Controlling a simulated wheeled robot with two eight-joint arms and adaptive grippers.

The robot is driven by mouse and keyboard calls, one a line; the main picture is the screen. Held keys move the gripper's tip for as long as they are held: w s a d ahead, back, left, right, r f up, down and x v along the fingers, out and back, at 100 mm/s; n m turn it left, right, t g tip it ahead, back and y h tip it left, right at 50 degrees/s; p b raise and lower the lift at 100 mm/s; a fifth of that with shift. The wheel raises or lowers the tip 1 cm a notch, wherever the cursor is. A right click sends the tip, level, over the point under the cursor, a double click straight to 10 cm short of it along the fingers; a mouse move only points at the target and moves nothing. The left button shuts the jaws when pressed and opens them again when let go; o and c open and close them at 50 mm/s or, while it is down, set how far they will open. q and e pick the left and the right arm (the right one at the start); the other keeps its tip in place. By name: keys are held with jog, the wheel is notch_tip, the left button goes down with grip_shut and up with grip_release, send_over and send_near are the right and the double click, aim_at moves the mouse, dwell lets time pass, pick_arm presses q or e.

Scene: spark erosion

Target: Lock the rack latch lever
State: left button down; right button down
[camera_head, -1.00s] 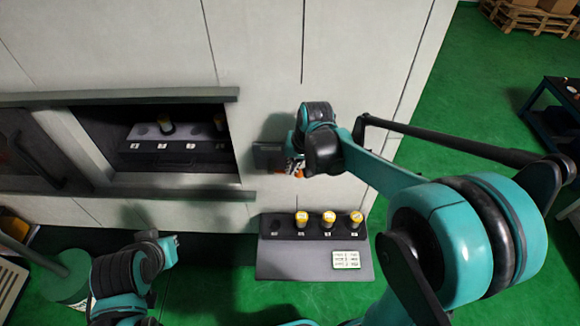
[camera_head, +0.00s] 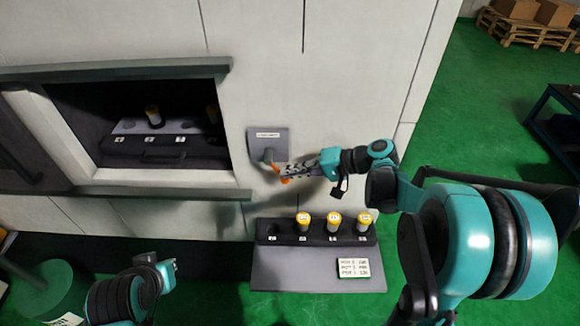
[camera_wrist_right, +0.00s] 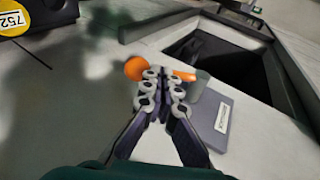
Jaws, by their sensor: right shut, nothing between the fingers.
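The rack latch is a grey plate (camera_head: 268,141) with a small label on the pale machine wall. Its lever has an orange knob (camera_head: 285,180) and hangs low, tilted to the right. In the right wrist view the orange knob (camera_wrist_right: 135,68) is left of the fingertips, and the grey latch plate (camera_wrist_right: 212,122) is to their right. My right gripper (camera_head: 288,171) is shut and empty at the lever, its fingertips (camera_wrist_right: 163,82) overlapping part of it; contact cannot be told. My left gripper (camera_head: 168,270) is low at the left, away from the latch, its jaws unclear.
Left of the latch is an open machine recess (camera_head: 90,105) with a dark rack (camera_head: 165,148) and yellow-topped holders. Below the latch, a dark shelf (camera_head: 285,280) carries several yellow-topped holders and a label card (camera_head: 353,268).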

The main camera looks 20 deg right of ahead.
aim_at(282, 179)
jog(key=f+y+b, duration=0.1)
jog(key=a+f+t+y+b, duration=0.1)
jog(key=b, duration=0.1)
jog(key=shift+w, duration=0.1)
jog(key=shift+w+a+y+b, duration=0.2)
jog(key=shift+y+b, duration=0.1)
jog(key=shift+b, duration=0.3)
jog(key=shift+a+f+b, duration=0.15)
jog(key=shift+a+b, duration=0.2)
jog(key=shift+a, duration=0.15)
